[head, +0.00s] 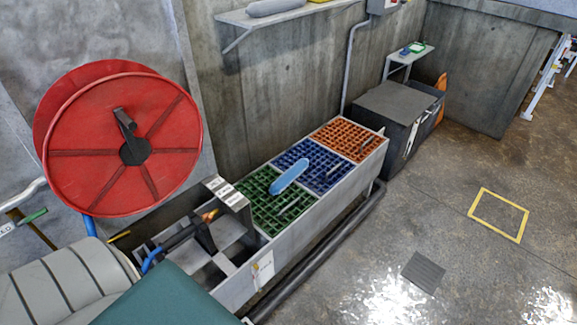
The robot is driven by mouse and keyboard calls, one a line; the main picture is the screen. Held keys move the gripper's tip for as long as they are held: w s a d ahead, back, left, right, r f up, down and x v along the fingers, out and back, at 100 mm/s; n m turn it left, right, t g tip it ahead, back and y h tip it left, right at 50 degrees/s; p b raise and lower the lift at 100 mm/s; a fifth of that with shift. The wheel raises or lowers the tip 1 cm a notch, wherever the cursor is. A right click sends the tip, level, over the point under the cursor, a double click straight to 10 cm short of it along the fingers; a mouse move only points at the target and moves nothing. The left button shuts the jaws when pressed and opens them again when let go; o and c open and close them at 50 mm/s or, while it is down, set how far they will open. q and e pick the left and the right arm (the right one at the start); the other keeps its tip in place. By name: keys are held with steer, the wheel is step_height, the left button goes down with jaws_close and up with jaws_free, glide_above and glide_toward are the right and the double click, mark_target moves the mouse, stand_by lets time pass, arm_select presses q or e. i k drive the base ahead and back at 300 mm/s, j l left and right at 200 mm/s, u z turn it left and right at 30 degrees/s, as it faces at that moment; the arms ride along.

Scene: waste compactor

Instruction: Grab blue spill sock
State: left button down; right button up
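A blue sausage-shaped spill sock (289,177) lies on the grated top of a long grey trough (318,205). It lies at a slant across the border of the green grate (262,208) and the blue grate (325,176). Its whole length shows and nothing covers it. Neither of my grippers shows in the head view, so I cannot see how they stand relative to the sock.
An orange grate (347,133) is at the trough's far end. A red hose reel (95,165) stands left. A dark nozzle with a blue hose sits at the trough's near end. A wall shelf (290,13) hangs above. Open floor (430,205) is right.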

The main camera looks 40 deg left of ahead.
mark_target(276, 186)
steer(key=i+l+u, duration=0.1)
steer(key=i+u, duration=0.2)
steer(key=u, duration=0.15)
steer(key=i+l+u, duration=0.15)
steer(key=i+u, duration=0.15)
steer(key=u, duration=0.15)
steer(key=i+l+u, duration=0.25)
steer(key=u, duration=0.2)
steer(key=i+l+u, duration=0.15)
steer(key=l+u, duration=0.3)
steer(key=j, duration=0.1)
